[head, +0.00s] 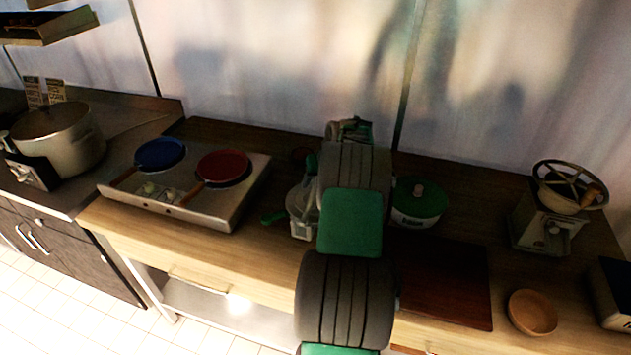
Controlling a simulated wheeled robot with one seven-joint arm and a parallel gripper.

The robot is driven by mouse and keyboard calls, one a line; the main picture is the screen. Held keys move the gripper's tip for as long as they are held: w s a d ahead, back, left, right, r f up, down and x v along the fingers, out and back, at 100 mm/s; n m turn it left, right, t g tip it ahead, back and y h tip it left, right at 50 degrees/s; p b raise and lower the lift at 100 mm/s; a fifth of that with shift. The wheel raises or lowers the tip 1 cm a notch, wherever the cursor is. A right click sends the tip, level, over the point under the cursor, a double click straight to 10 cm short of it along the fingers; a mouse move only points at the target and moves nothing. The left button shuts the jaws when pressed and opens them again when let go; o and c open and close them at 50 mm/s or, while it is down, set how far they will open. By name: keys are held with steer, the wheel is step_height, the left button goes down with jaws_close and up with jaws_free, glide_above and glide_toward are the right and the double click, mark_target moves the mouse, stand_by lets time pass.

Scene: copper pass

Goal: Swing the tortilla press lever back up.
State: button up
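My arm reaches up the middle of the head view and covers much of the counter there. I cannot tell the lever's exact angle. The far end of my arm shows near the back of the counter. My gripper's fingers are hidden, so I cannot tell whether they are open or touching anything.
A two-plate burner (237,205) with a blue and a red pan stands left. A green-lidded pot (418,202) stands close right of my arm. A dark red board (445,285), a wooden bowl (532,313) and a wheeled grinder (540,232) are farther right. A large pot (75,145) is far left.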

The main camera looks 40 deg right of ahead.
jaws_close()
stand_by(1.1)
